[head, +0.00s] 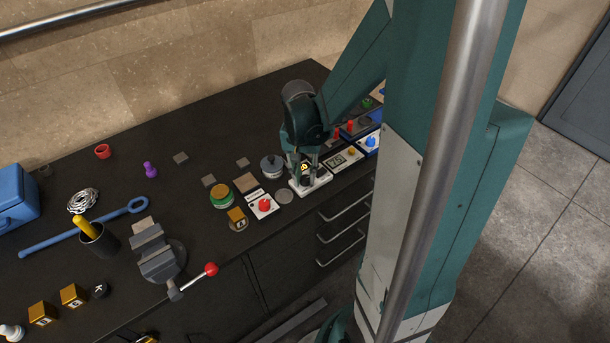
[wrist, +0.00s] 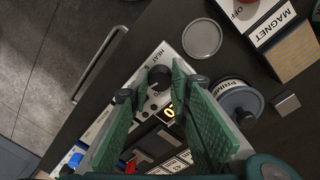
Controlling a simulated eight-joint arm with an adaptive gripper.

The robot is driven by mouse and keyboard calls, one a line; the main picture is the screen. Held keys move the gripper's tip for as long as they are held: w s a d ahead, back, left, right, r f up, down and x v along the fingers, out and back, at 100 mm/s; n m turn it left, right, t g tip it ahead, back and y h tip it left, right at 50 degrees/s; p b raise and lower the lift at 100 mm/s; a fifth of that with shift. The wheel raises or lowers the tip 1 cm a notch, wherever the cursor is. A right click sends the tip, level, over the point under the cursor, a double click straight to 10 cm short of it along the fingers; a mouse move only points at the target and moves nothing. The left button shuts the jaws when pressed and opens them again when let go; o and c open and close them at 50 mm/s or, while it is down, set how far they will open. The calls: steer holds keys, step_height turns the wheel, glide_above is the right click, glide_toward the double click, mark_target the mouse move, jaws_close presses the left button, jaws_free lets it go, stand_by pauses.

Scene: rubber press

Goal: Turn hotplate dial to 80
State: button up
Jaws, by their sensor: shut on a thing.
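The hotplate control is a white box (head: 322,181) under my gripper, near the table's front edge in the head view. In the wrist view its white face (wrist: 139,71) carries the label HEAT and a round black dial (wrist: 158,78) with a light pointer mark. My gripper (head: 308,177) points down over the box, and its green fingers (wrist: 159,89) lie on either side of the dial, shut on it. A lit amber display (wrist: 169,112) shows between the fingers. It is partly covered; one digit looks like 0 and the full reading is hidden.
A box with a red knob (head: 264,204) and a grey disc (head: 284,196) stand left of the control. A grey pot marked PRIME (wrist: 239,99) is close by. Right are a box with a display (head: 341,159) and a blue-knobbed box (head: 371,143).

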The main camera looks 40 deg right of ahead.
mark_target(302, 177)
steer(key=o, duration=0.9)
steer(key=shift+r, duration=0.1)
steer(key=shift+w+a+r, duration=0.15)
steer(key=shift+r, duration=2.8)
steer(key=shift+w+a+r, duration=0.1)
steer(key=shift+w+r, duration=0.05)
steer(key=shift+r, duration=2.75)
steer(key=shift+s+a+r+n+t+b, duration=0.2)
steer(key=shift+s+a+r+n+t, duration=1.35)
steer(key=shift+a, duration=1.6)
steer(key=shift+s+a+r+n+t+b, duration=0.15)
steer(key=shift+s+a+r+n+t, duration=1.15)
steer(key=shift+a, duration=1.85)
steer(key=shift+s+a+r+n+t+b, duration=0.2)
steer(key=shift+s+a+r+n+t, duration=0.8)
steer(key=shift+s+a+n, duration=1.5)
